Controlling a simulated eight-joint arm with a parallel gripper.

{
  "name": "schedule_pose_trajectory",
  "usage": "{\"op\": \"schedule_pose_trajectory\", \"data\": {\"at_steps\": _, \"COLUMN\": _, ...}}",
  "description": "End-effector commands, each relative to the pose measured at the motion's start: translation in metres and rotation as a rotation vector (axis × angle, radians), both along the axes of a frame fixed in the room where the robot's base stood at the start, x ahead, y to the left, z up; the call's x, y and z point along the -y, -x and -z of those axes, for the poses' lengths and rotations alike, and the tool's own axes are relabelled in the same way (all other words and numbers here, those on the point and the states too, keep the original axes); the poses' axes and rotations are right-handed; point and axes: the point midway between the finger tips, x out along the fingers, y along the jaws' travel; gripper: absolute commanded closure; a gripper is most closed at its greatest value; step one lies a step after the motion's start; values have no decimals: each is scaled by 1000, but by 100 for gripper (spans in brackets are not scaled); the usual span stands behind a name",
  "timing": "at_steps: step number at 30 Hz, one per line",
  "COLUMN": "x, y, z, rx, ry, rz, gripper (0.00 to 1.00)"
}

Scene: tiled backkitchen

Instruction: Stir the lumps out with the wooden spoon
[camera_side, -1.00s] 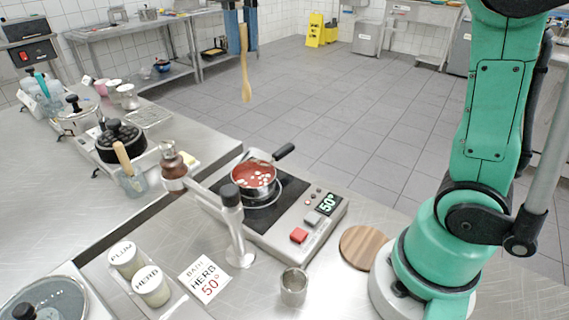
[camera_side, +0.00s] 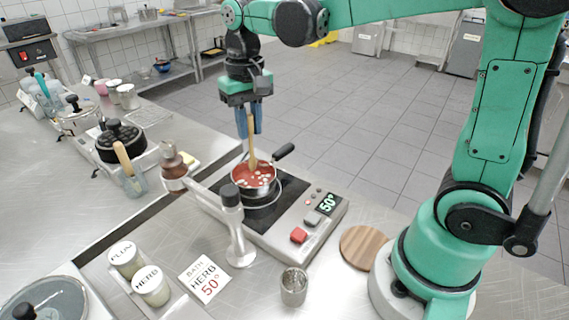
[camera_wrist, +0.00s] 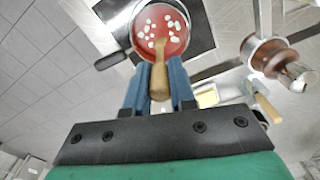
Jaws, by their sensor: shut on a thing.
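My gripper (camera_side: 249,122) is shut on the wooden spoon (camera_side: 251,150) and holds it nearly upright over the saucepan (camera_side: 262,193). The spoon's lower end is at the red sauce (camera_side: 262,178), inside the pan rim. In the wrist view the spoon handle (camera_wrist: 160,82) sits between my blue fingers and its head reaches into the red sauce (camera_wrist: 178,47). Several white lumps (camera_wrist: 170,16) float in the sauce. The pan stands on the hotplate (camera_side: 290,192), its black handle pointing to the upper right. How deep the spoon goes is hard to tell.
A pepper-mill-like brown bottle (camera_side: 173,165) stands left of the pan. A card reading "BATH HERB 50°" (camera_side: 205,279), a metal cup (camera_side: 293,287) and a round wooden board (camera_side: 362,246) lie nearer.

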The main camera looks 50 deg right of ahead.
Motion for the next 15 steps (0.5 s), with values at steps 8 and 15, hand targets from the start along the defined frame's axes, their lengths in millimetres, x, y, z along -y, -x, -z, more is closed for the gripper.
{"op": "schedule_pose_trajectory", "data": {"at_steps": 8, "x": 0, "y": 0, "z": 24, "rx": 0, "ry": 0, "rz": 0, "gripper": 100}}
{"op": "schedule_pose_trajectory", "data": {"at_steps": 15, "x": 0, "y": 0, "z": 35, "rx": 0, "ry": 0, "rz": 0, "gripper": 100}}
